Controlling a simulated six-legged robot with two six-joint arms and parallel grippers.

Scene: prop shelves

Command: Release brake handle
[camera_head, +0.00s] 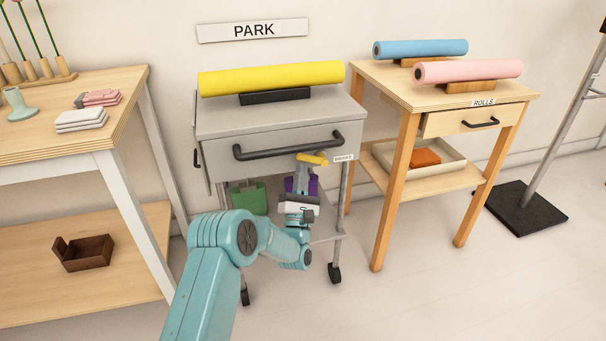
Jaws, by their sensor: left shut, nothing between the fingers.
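A grey wheeled cart (215,122) stands under the PARK sign. A small yellow handle (314,158), which looks like the brake handle, is at the cart's front right, just below the drawer. My left gripper (302,172) is in front of the cart, right below the yellow handle. It is shut and holds nothing. Its tips look close to the handle's underside, but I cannot tell if they touch it. The gripper hides what is below the handle. My right gripper is not in view.
The cart drawer has a black bar handle (288,146); a yellow roll (270,77) lies on top. A green bin (248,198) and a purple bin (312,185) sit beneath. Wooden tables stand left (60,138) and right (405,90). Floor in front is clear.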

